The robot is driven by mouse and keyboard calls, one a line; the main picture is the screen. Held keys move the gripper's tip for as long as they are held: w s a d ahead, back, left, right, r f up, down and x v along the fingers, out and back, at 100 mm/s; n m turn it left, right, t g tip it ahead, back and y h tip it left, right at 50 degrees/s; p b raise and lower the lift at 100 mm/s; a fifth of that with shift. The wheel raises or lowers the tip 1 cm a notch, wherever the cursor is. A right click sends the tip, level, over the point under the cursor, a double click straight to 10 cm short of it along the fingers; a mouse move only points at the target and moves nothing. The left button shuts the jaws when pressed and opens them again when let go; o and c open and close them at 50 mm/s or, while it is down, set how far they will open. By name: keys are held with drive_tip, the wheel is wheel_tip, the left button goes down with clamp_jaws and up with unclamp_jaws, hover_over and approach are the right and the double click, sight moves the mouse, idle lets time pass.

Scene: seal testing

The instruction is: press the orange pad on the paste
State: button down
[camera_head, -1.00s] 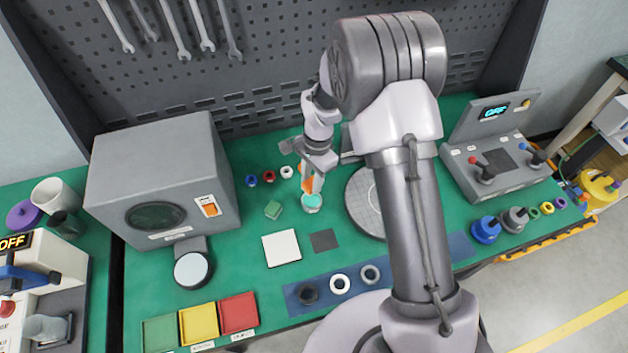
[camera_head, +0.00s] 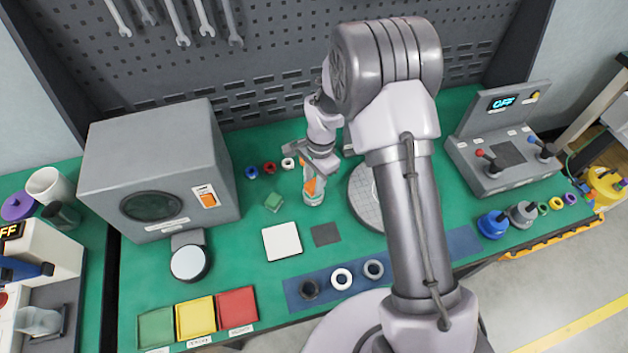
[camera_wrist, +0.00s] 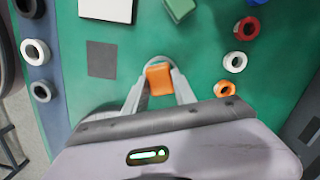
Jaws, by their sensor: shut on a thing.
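My gripper (camera_head: 313,196) is shut on the orange pad (camera_wrist: 160,78), which sits between the two fingertips in the wrist view. The pad also shows in the head view (camera_head: 310,186), pointing down. A small pale container (camera_head: 314,202) with a teal top is right at the fingertips in the head view. The paste surface is mostly covered by the pad and fingers. I cannot tell whether the pad touches it.
A green block (camera_head: 273,201), a white square plate (camera_head: 282,241) and a dark square (camera_head: 326,234) lie nearby. Blue, red and white rings stand behind. A round grey plate (camera_head: 364,199) is close on the right. A grey box machine (camera_head: 160,165) stands left.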

sight(314, 184)
drive_tip(key=shift+f+b, duration=0.55)
drive_tip(key=shift+f, duration=0.05)
idle(1.3)
drive_tip(key=shift+s, duration=0.1)
wheel_tip(314, 184, up, 7)
drive_tip(key=p, duration=0.4)
drive_tip(key=shift+r+p, duration=0.15)
drive_tip(key=shift+p, duration=0.25)
